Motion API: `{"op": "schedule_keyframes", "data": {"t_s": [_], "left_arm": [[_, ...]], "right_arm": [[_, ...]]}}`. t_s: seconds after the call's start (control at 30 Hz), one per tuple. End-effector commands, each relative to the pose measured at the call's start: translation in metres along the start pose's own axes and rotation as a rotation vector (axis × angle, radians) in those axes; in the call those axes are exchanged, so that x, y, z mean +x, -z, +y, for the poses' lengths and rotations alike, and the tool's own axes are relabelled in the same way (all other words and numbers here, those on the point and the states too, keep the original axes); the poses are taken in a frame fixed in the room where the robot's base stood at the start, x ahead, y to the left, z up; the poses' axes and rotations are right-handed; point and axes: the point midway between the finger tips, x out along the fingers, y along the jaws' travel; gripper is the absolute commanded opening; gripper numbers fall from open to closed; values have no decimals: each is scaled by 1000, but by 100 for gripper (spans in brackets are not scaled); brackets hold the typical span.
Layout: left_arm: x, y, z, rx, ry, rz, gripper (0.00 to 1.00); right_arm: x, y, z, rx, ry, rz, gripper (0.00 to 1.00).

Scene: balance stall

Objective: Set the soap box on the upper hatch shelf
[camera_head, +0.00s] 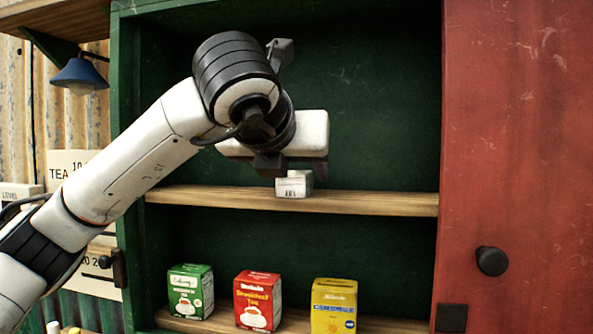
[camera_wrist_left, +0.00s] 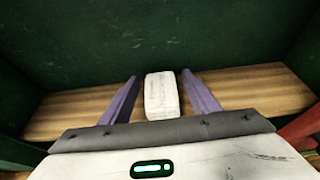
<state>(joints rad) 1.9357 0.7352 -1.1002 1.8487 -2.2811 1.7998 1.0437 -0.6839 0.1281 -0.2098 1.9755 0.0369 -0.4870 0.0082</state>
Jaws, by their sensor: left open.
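The soap box, a small white box (camera_head: 294,185), stands on the wooden upper hatch shelf (camera_head: 380,203), near the front edge in the head view. It also shows in the left wrist view (camera_wrist_left: 160,97), lying between the two purple fingers. The gripper hides part of the box top in the head view. My right gripper is not in view.
The lower shelf holds a green tea box (camera_head: 190,292), a red tea box (camera_head: 258,300) and a yellow box (camera_head: 334,306). A red panel (camera_head: 520,130) with a black knob (camera_head: 492,261) closes the right side. A blue lamp (camera_head: 79,75) hangs at left. The upper shelf is otherwise clear.

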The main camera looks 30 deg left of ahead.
Motion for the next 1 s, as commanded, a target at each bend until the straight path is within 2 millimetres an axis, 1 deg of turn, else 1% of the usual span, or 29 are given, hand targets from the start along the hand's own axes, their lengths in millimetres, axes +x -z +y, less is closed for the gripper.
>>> {"op": "schedule_keyframes", "data": {"t_s": [0.1, 0.3, 0.43, 0.63, 1.0], "left_arm": [[-23, 1, -1, 1, 4, -7, 56], [-71, 1, -1, 2, 4, -8, 56], [-95, 0, 0, 1, 1, -9, 56], [-111, 0, 0, 0, 0, -6, 56], [-114, 1, 0, 1, 0, -2, 56]], "right_arm": [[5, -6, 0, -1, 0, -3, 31], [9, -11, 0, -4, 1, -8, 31], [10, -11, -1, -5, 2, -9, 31], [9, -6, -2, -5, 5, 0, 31], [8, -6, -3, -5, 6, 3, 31]]}}
